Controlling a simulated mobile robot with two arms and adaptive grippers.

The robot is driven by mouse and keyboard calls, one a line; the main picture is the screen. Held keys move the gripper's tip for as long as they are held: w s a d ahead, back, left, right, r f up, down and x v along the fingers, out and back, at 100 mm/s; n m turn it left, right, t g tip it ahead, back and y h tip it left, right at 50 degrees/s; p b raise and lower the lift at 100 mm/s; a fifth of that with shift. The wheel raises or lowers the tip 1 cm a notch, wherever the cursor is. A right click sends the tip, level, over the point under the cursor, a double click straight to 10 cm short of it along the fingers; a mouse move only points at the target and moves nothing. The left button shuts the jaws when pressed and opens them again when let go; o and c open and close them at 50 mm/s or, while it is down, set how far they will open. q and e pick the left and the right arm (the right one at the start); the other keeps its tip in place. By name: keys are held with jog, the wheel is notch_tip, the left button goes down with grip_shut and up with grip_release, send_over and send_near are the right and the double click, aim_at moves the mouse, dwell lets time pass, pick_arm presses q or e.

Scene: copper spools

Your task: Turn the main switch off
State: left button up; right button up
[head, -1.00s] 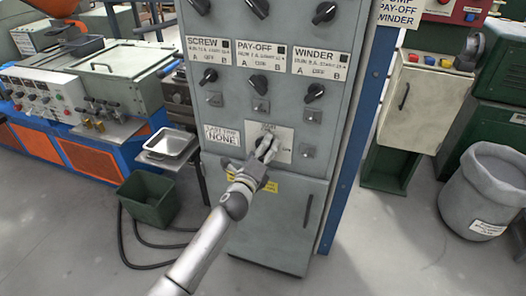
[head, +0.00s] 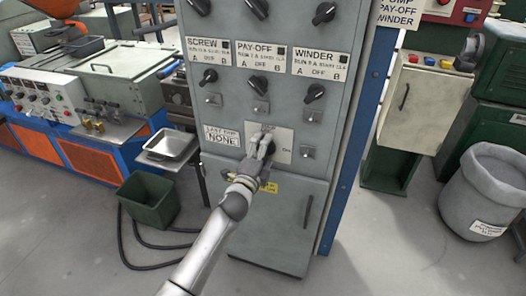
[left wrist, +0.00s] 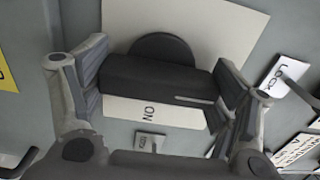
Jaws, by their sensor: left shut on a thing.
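The main switch is a black rotary handle (left wrist: 155,78) on a pale plate (head: 284,136) low on the grey control cabinet. My left gripper (head: 265,149) is shut on this handle, with one finger on each end of it in the left wrist view (left wrist: 160,88). The handle's white mark is at its right end there, away from the "ON" label (left wrist: 148,112) on the plate. In the head view "ON" shows right of the switch. The gripper hides much of the switch there, and other plate lettering is unreadable. My right gripper is not in view.
Several black selector knobs (head: 315,92) sit above the plate. A metal tray (head: 168,146) and green bin (head: 147,199) stand left, a grey waste bin (head: 482,190) right. The floor in front is open.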

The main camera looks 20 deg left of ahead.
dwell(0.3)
pick_arm(q)
jog(key=o, duration=0.9)
jog(key=shift+o, duration=0.2)
jog(key=s, duration=1.2)
jog(key=shift+a, duration=0.25)
jog(key=shift+f, duration=0.1)
